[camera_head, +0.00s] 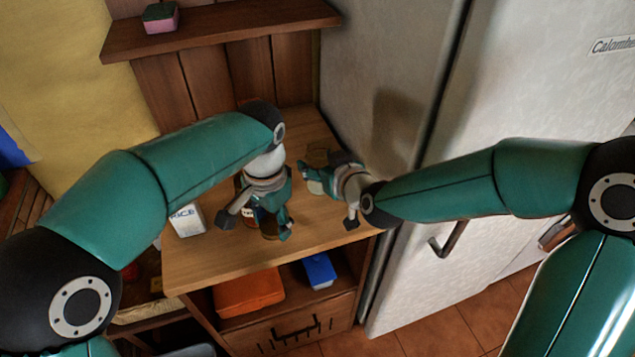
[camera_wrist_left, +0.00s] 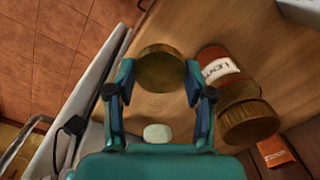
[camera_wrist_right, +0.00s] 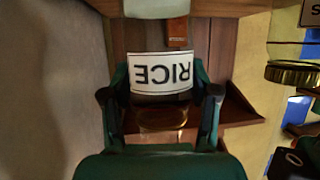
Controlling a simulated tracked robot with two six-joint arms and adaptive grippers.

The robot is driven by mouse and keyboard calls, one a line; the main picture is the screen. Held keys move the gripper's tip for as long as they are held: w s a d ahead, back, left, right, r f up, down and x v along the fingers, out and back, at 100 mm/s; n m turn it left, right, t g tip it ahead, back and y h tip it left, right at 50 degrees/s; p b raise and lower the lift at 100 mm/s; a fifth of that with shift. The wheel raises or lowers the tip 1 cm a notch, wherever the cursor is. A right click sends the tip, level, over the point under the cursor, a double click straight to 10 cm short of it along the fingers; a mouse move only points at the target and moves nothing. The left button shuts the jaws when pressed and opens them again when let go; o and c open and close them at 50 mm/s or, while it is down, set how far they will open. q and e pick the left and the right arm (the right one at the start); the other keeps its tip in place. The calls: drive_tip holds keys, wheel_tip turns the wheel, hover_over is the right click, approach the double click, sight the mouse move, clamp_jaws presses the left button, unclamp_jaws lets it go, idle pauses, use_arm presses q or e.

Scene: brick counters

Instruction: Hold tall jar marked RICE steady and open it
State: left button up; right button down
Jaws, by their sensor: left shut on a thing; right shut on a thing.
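The tall jar marked RICE (camera_wrist_right: 162,74) is clear glass with a white label, upside down in the right wrist view. My right gripper (camera_wrist_right: 161,100) is shut around it; the jar's amber glass end shows between the fingers, with no lid seen on it. In the head view the glass (camera_head: 318,152) shows beside my right gripper (camera_head: 328,178). A round brown-gold lid (camera_wrist_left: 161,68) sits between the fingers of my left gripper (camera_wrist_left: 160,85), which is shut on it. The left gripper (camera_head: 265,220) is left of the jar and apart from it.
A red-brown jar labelled LENT... (camera_wrist_left: 216,68) with a brown lid stands close beside the left gripper. A white carton (camera_head: 188,219) stands at the counter's left. The fridge (camera_head: 400,100) borders the right; the wooden counter (camera_head: 215,265) is bare at its front.

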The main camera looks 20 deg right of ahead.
drive_tip(key=shift+f, duration=2.35)
drive_tip(key=shift+c, duration=1.9)
unclamp_jaws()
drive_tip(key=shift+o, duration=0.5)
